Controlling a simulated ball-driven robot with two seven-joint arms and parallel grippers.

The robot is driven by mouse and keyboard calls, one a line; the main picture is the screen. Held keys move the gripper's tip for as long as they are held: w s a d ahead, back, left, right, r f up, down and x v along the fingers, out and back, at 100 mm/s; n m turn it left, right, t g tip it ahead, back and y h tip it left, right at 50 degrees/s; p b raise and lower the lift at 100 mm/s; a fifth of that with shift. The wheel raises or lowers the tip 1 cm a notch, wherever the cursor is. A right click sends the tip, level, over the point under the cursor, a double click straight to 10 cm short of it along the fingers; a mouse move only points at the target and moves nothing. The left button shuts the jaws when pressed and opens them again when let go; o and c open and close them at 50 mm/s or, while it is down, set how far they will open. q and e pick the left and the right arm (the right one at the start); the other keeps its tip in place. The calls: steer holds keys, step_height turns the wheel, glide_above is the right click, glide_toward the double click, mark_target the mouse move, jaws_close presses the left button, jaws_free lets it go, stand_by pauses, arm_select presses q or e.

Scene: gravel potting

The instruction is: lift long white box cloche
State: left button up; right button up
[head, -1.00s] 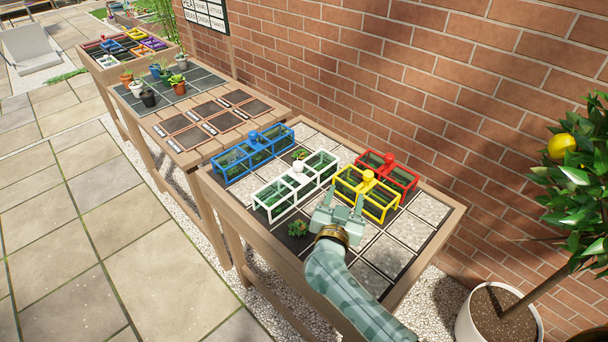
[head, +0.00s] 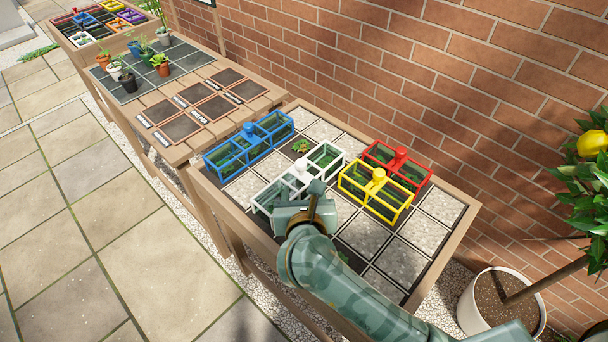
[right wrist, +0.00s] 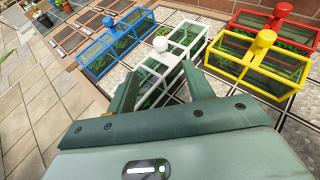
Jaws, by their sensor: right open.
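The long white box cloche (head: 325,157) stands on the gravel-and-tile potting table, with a round white knob on top and green plants showing through its panes. My right gripper (head: 292,194) is at the near end of this cloche in the head view and hides part of it. In the right wrist view the fingers of the right gripper (right wrist: 160,85) are spread apart, and the white cloche (right wrist: 178,62) lies beyond and between them. Its knob shows ahead of the fingertips. I see no grip on the cloche. My left gripper is not in view.
A blue cloche (head: 243,149) stands to the left, a yellow one (head: 374,192) close on the right, and a red one (head: 412,170) behind that. A small green plant (head: 301,146) sits between blue and white. Potted plants (head: 160,63) stand on the farther table.

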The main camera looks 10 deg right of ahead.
mark_target(301, 162)
steer(key=b+x, duration=0.3)
steer(key=x, duration=0.8)
steer(key=shift+f, duration=0.1)
steer(key=x, duration=0.1)
steer(key=b+x, duration=0.1)
steer(key=x, duration=0.1)
steer(key=b+x, duration=0.1)
steer(key=x, duration=0.1)
steer(key=shift+w+f, duration=0.1)
steer(key=shift+f, duration=0.25)
steer(key=shift+r, duration=0.1)
steer(key=shift+c, duration=0.3)
steer(key=c, duration=1)
jaws_close()
steer(key=shift+r, duration=0.15)
